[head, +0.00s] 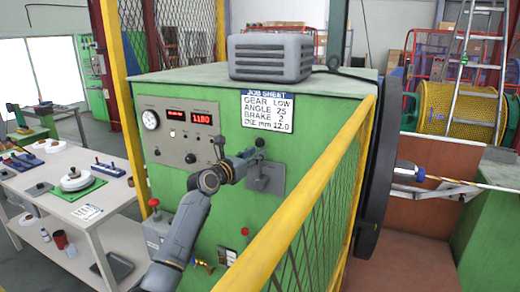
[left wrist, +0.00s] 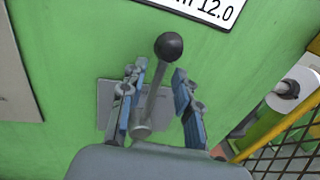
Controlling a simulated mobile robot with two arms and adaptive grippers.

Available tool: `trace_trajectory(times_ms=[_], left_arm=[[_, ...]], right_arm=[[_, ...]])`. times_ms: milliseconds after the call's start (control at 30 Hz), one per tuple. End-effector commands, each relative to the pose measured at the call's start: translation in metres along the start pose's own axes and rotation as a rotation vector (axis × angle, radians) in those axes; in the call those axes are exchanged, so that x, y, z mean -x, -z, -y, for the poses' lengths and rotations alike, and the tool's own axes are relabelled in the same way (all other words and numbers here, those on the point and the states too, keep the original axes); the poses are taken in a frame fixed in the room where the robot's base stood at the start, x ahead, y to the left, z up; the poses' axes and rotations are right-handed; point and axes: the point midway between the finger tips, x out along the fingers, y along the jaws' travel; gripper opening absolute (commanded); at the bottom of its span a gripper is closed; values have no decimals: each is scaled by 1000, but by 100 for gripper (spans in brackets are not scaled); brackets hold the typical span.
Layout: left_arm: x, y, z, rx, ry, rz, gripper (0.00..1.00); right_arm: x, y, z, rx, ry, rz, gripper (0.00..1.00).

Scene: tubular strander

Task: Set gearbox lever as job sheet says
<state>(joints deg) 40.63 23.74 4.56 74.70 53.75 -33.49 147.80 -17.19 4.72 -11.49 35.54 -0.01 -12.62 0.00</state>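The gearbox lever shows its dark round knob (head: 260,142) on the green cabinet front, above a grey plate (head: 264,180). In the left wrist view the lever (left wrist: 155,92) rises from its pivot on the plate and leans slightly right. My left gripper (head: 250,158) is at the lever; in the wrist view its two blue-padded fingers (left wrist: 160,72) stand open on either side of the shaft, with gaps visible. The knob sticks out past the fingertips. The job sheet (head: 268,111) above reads GEAR LOW, ANGLE 25, BRAKE 2, DIE mm 12.0. My right gripper is not in view.
A yellow rail (head: 300,205) with mesh stands close to the right of my left arm. A control panel (head: 180,128) with a gauge and red displays is left of the lever. Red-knobbed levers (head: 153,203) sit lower. A white table (head: 65,185) is at left.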

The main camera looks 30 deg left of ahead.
Motion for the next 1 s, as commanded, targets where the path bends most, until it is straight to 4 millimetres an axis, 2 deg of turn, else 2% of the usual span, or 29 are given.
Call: trace_trajectory(times_ms=[200, 600, 633, 767, 800, 1000], left_arm=[[-23, 0, 0, 1, 0, 0, 32], [-29, 0, 0, -2, -1, 0, 32], [-29, 0, 0, -2, 0, 0, 30], [-29, 0, 0, -1, 0, 0, 3], [-29, 0, 0, -1, 0, 0, 0], [-29, 0, 0, -1, 0, 0, 0]], right_arm=[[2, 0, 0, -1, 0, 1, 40], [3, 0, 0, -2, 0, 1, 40], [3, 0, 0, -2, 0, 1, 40], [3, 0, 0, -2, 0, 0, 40], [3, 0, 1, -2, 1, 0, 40], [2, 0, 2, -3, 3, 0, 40]])
